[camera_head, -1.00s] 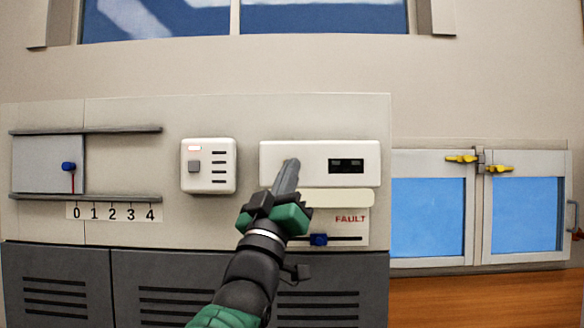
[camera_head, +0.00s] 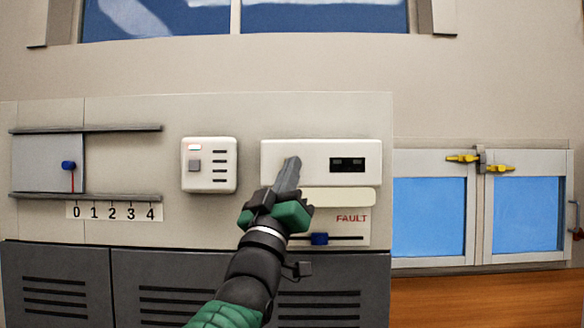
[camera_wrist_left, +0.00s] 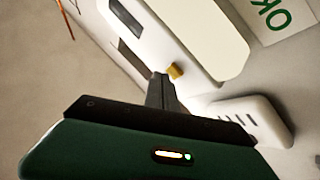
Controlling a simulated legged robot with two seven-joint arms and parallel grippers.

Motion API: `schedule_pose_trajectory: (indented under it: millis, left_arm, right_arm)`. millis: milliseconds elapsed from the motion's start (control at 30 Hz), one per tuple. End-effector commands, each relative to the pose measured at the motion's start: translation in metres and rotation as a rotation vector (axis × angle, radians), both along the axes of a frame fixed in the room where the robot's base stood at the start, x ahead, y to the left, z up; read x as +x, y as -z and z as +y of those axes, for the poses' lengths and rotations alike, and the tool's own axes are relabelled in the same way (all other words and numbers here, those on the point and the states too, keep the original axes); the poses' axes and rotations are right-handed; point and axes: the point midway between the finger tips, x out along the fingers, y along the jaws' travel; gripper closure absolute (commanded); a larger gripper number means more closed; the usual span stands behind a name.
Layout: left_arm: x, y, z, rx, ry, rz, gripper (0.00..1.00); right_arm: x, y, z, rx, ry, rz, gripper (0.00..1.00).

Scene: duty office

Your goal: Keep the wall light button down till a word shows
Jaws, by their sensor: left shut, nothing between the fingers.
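A white wall plate (camera_head: 310,150) carries a dark window (camera_head: 347,165); I can read no word in it. My left gripper (camera_head: 291,164) is shut and empty, its tip over the left half of the plate. In the left wrist view, a small yellow button (camera_wrist_left: 175,71) sits on the plate right beside the left fingertips (camera_wrist_left: 161,82). I cannot tell whether they touch or whether the button is down. In the head view the gripper hides this button. My right gripper is not in view.
A white box (camera_head: 209,180) with a small lamp, grey square and slots is left of the plate. Blue-paned doors (camera_head: 430,215) stand right.

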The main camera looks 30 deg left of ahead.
Motion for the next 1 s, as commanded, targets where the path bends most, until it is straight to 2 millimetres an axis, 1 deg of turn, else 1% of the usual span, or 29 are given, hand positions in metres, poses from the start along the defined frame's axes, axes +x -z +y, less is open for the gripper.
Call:
schedule_pose_trajectory:
  millis: [1000]
  left_arm:
    - [0.0093,0.0004,0.0059,0.000,-0.001,0.001,1.00]
  right_arm:
    - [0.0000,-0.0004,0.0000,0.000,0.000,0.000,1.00]
